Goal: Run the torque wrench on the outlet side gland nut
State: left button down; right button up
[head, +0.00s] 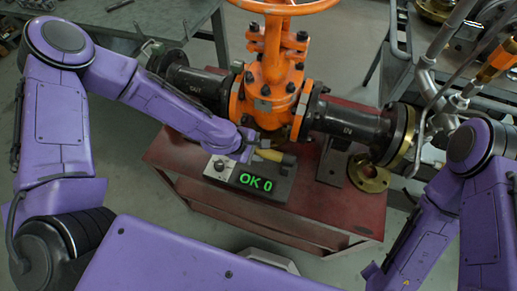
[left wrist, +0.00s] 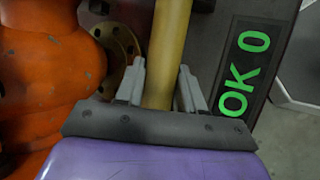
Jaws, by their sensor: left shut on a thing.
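The orange gate valve (head: 272,75) stands on a red bench, with its handwheel at the top of the head view. Gland nuts show on both sides of its neck; the one toward the pipe marked OUT is the left nut (head: 254,46). My left gripper (head: 254,151) is low in front of the valve, shut on a yellow handle (head: 275,156), apparently the torque wrench's. In the left wrist view the handle (left wrist: 168,45) runs between the fingers; its far end is out of frame. The wrench head cannot be made out. My right gripper is not in view.
A box with a green "OK 0" display (head: 256,181) sits on the red bench (head: 195,165), close beside the handle. The OUT pipe (head: 193,84) and IN pipe (head: 345,121) flank the valve. A loose brass flange (head: 370,181) lies at the right. Metal tables stand behind.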

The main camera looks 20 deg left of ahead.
pick_arm(q)
jog(key=shift+r, duration=0.1)
jog(key=c, duration=0.6)
grip_release()
jog(key=shift+s, duration=0.1)
jog(key=p+v, duration=0.2)
jog(key=v, duration=0.8)
jog(key=shift+r, duration=0.25)
